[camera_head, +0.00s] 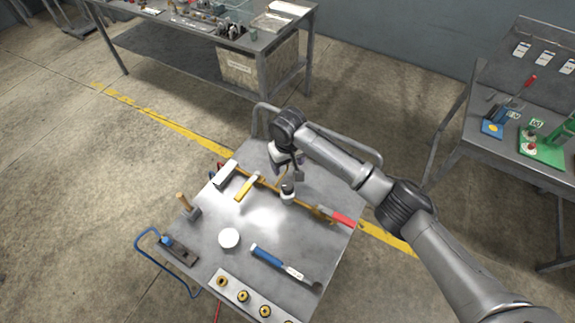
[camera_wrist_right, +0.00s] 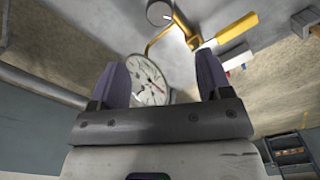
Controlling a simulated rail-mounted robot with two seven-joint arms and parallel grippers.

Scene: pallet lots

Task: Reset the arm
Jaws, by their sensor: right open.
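My right arm reaches in from the lower right of the head view. Its gripper (camera_head: 288,166) points down over the metal cart top (camera_head: 208,262). In the right wrist view the two dark fingers (camera_wrist_right: 162,82) are apart, with a gap between them. A round white dial gauge (camera_wrist_right: 148,78) shows beyond that gap; I cannot tell how close it is. A small grey cylindrical piece (camera_head: 288,190) is just below the gripper in the head view. My left gripper is not in view.
The cart holds a yellow-handled hammer (camera_head: 247,186), a red-handled tool (camera_head: 341,219), a blue-handled tool (camera_head: 267,256), a white disc (camera_head: 229,238) and a wooden-handled mallet (camera_head: 188,207). A bench (camera_head: 180,22) stands behind, another (camera_head: 520,160) at right. Open floor (camera_head: 70,190) lies left.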

